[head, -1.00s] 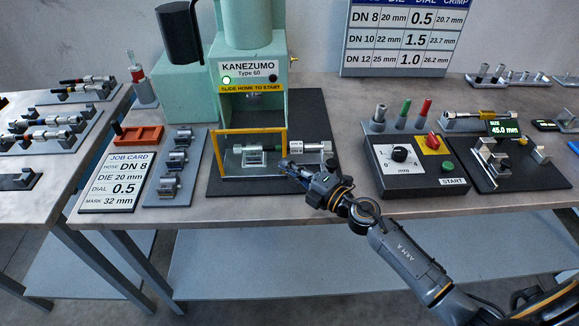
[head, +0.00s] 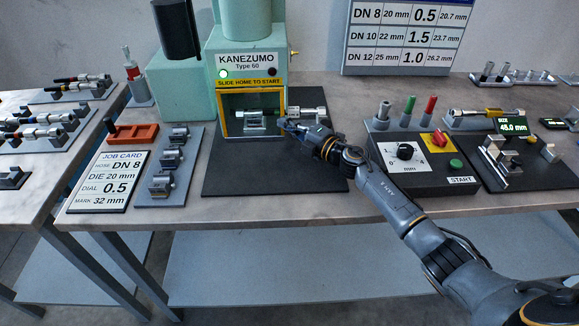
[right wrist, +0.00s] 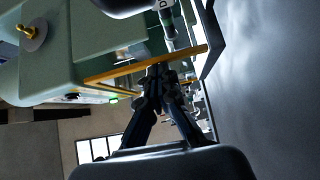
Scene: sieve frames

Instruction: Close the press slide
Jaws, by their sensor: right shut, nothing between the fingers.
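The green press (head: 245,45) stands at the back with a green lamp lit by its nameplate. Its slide, with a yellow frame (head: 221,120), sits back in the press opening under the yellow sign. A metal die block (head: 254,121) is inside the frame, and a hose with silver fittings (head: 306,112) passes through it and sticks out to the right. My right gripper (head: 288,124) is shut and empty at the frame's lower right edge. In the right wrist view the fingertips (right wrist: 160,76) are at the yellow bar (right wrist: 118,73); whether they touch is unclear. My left gripper is not seen.
The control box (head: 420,160) with dial and START button is right of my arm. A job card (head: 108,185) and a grey rack of dies (head: 178,170) lie left of the black mat (head: 225,180). The mat's front is clear.

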